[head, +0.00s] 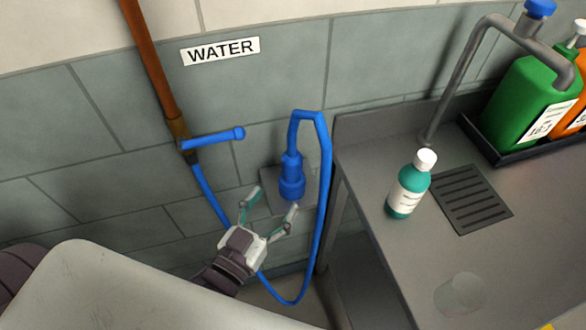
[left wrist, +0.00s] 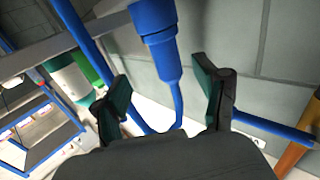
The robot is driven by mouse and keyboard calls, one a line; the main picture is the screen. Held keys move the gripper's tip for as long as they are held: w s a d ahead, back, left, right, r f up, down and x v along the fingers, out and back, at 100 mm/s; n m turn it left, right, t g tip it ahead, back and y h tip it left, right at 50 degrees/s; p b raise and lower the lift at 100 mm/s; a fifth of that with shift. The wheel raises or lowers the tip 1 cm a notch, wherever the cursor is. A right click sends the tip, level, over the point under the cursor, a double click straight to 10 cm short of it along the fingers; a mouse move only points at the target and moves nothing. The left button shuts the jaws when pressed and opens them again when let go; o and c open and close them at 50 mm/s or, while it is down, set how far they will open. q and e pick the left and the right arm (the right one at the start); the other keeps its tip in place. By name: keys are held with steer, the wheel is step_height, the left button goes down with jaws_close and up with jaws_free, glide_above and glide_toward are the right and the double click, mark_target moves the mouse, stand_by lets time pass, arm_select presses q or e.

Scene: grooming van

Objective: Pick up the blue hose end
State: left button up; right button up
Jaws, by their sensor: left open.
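The blue hose end (head: 292,177) stands upright at a small grey ledge on the tiled wall, with its hose looping up from its top and down to the floor. My left gripper (head: 271,199) is open just below and in front of it, with its fingers pointing towards it. In the left wrist view the hose end (left wrist: 157,42) shows beyond and between the open fingers (left wrist: 167,98). I see no contact between the fingers and the hose end. My right gripper is not in view.
A copper pipe (head: 150,65) with a blue valve handle (head: 214,138) runs down the wall on the left. A steel counter (head: 375,240) on the right holds a teal bottle (head: 408,190), a drain grate (head: 470,198) and a green jug (head: 528,105). A grey faucet (head: 462,75) arches above.

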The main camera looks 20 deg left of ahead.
mark_target(287, 175)
arm_select(q)
steer(key=w, duration=0.3)
steer(key=shift+d+r, duration=0.1)
steer(key=shift+d, duration=0.2)
steer(key=shift+w+d, duration=0.1)
steer(key=shift+w, duration=0.35)
steer(key=shift+w+r+p, duration=0.1)
steer(key=shift+w+p, duration=0.2)
steer(key=shift+p, duration=0.05)
steer(key=w+p, duration=0.1)
steer(key=w, duration=0.3)
steer(key=shift+w+d+r, duration=0.1)
steer(key=shift+w+d, duration=0.05)
steer(key=shift+w, duration=0.2)
steer(key=shift+s, duration=0.1)
steer(key=c, duration=1.2)
jaws_close()
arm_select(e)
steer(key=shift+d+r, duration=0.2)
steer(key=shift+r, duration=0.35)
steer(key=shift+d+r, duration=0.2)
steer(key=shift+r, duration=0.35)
arm_select(q)
steer(key=shift+r, duration=0.15)
